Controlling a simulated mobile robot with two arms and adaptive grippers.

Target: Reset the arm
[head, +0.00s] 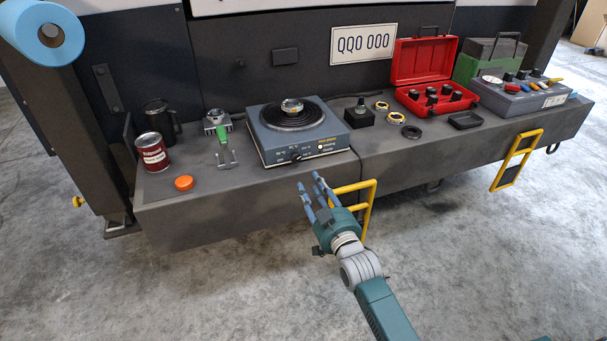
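My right gripper (311,184) is in front of the bench's front edge, below the hot plate in the picture. Its fingers are spread apart, with nothing seen between them. Its arm comes in from the bottom, right of the middle. My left gripper is not in view.
The grey bench (230,208) holds a hot plate (300,137), a red can (151,152), an orange cap (184,183), a red open case (421,70) and a grey box (520,97). Yellow handles (369,200) stick out from its front. The concrete floor (220,290) is clear.

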